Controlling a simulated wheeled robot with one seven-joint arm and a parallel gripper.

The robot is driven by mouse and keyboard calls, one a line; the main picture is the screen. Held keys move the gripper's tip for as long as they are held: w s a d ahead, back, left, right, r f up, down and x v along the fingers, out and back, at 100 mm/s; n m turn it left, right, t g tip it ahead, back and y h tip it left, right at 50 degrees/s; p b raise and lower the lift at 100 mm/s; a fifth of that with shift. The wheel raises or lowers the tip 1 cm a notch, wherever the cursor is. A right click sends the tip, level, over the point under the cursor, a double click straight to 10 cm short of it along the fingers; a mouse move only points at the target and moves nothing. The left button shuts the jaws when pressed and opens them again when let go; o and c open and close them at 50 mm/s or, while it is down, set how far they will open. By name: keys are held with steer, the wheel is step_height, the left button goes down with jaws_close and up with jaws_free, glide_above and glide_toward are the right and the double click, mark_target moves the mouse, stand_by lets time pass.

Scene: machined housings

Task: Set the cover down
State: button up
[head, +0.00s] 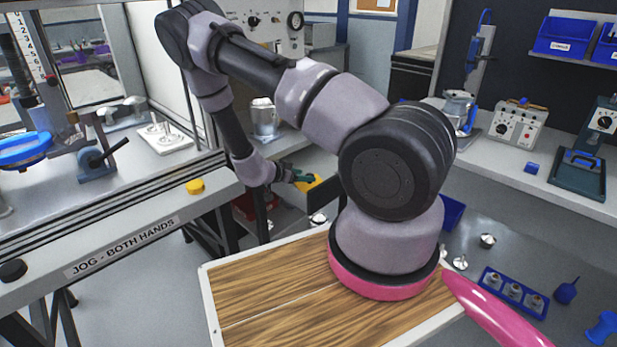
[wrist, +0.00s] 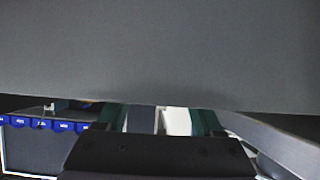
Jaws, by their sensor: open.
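My gripper (head: 300,178) is at the far end of my arm, low beside the left bench, with its dark green fingers against a yellow thing. In the wrist view my gripper (wrist: 158,120) is open, its two green fingers apart, with pale and grey strips showing between them. A large plain grey surface fills the top of that view. I cannot make out a cover held in the fingers. Small silvery knobbed parts, perhaps covers, lie on the right bench, one of them a silvery part (head: 487,240). A metal housing (head: 265,118) stands behind my arm.
A white plate (head: 165,138) with knobbed parts lies on the left bench. A second housing (head: 458,110) stands at the back right. A blue tray (head: 513,293) holds several small parts. A grey control box (head: 517,125) is on the right bench. My arm hides much of the middle.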

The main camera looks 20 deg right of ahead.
steer(key=v, duration=0.8)
steer(key=w+a+r+t+y, duration=0.1)
steer(key=w+a+r+y, duration=0.2)
steer(key=r, duration=0.3)
steer(key=w+a+r+t+y, duration=0.1)
steer(key=w+a+r+y, duration=0.3)
steer(key=r, duration=0.2)
steer(key=s+a+r+n+t+y, duration=0.1)
steer(key=a+r+n+y, duration=0.15)
steer(key=r, duration=0.55)
steer(key=s+a+r+n+t+y, duration=0.1)
steer(key=r+y, duration=0.2)
steer(key=r, duration=0.6)
steer(key=s+r+n+y, duration=0.3)
steer(key=s+r+n, duration=0.1)
steer(key=s+r, duration=0.8)
steer(key=s+d+r+n+h, duration=0.1)
steer(key=s+d, duration=0.1)
steer(key=s, duration=0.6)
steer(key=s+d+r+n+g+h, duration=0.1)
steer(key=s+d+r, duration=0.1)
steer(key=s, duration=0.6)
steer(key=shift+s+d+r, duration=0.25)
steer(key=shift+d, duration=0.2)
